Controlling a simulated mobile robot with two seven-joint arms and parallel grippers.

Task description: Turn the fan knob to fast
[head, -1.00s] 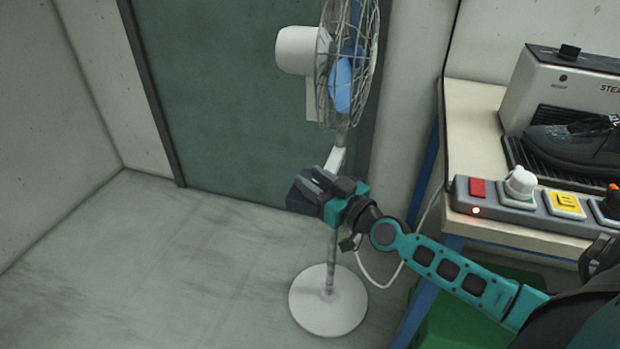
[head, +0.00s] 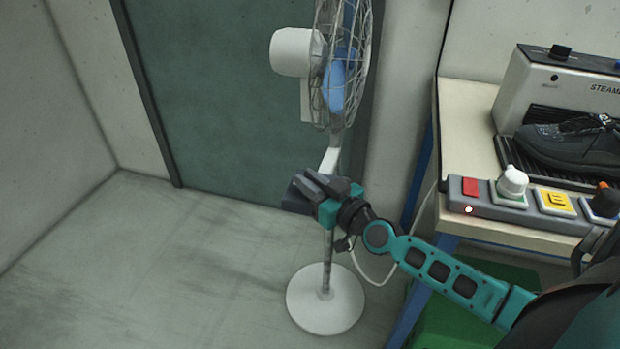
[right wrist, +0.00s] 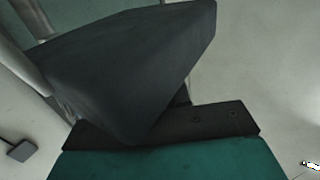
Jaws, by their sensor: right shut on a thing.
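The white standing fan (head: 292,52) stands on its round base (head: 325,300) in front of the green door in the head view. My right gripper (head: 303,193) is at the fan's pole, just below the white sloped housing (head: 330,160). Its dark jaws are shut on the fan knob, which they hide, so the knob's setting cannot be read. In the right wrist view the dark gripper fingers (right wrist: 140,70) fill the middle. My left gripper is not in view.
At the right, a table (head: 462,120) bears a steamer (head: 540,85) with a black shoe (head: 570,147). A control strip (head: 475,207) with buttons and knobs lies along its front edge. A green box (head: 455,325) is below. The floor at the left is clear.

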